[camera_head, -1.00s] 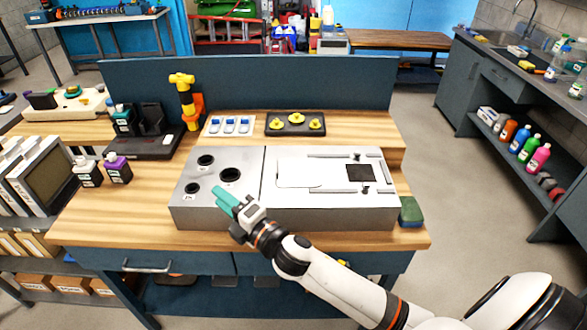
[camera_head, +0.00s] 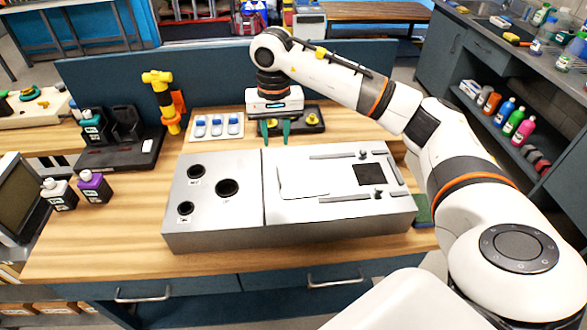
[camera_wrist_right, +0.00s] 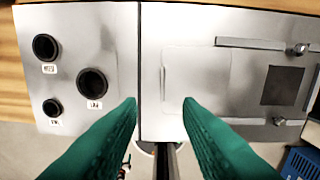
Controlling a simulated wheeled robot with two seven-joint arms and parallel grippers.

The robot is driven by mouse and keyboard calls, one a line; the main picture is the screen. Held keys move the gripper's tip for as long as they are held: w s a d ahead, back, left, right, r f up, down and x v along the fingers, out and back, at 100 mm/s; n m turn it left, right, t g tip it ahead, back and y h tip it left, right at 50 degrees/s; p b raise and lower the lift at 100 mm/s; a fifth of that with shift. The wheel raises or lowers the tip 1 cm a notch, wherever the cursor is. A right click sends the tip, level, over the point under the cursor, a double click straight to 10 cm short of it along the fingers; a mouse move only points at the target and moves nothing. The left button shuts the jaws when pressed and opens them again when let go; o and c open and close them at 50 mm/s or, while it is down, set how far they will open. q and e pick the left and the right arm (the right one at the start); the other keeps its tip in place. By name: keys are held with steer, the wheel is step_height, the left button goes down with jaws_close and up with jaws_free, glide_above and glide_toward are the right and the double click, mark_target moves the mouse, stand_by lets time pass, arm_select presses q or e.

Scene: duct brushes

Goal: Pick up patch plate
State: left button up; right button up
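The patch plate (camera_head: 303,181) looks like a thin, light metal sheet lying flat on the right part of the grey metal duct box (camera_head: 215,235). In the right wrist view the plate (camera_wrist_right: 200,78) lies beyond the fingertips, just right of the box's dark seam. My right gripper (camera_head: 275,130) is open and empty, with its green fingers pointing down behind the box's back edge. In the right wrist view its fingertips (camera_wrist_right: 160,100) are well apart with nothing between them. My left gripper is not in view.
The box has several round holes (camera_head: 227,187) at left, and metal rails (camera_head: 345,197) and a dark square opening (camera_head: 369,174) at right. A black tray with yellow knobs (camera_head: 312,119) is partly hidden by my right gripper. A tray with blue items (camera_head: 217,126) stands beside it.

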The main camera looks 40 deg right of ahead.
steer(key=p, duration=0.2)
glide_above(279, 174)
steer(key=f, duration=0.5)
steer(key=shift+s+f, duration=0.2)
steer(key=shift+f, duration=0.45)
steer(key=shift+f+p, duration=0.25)
steer(key=shift+p, duration=0.25)
step_height(279, 174, down, 4)
steer(key=shift+r+p, duration=0.2)
steer(key=shift+p, duration=0.9)
steer(key=shift+w+f, duration=0.15)
steer(key=shift+f, duration=0.45)
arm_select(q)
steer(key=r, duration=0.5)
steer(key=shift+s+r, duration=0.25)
arm_select(e)
jaws_close()
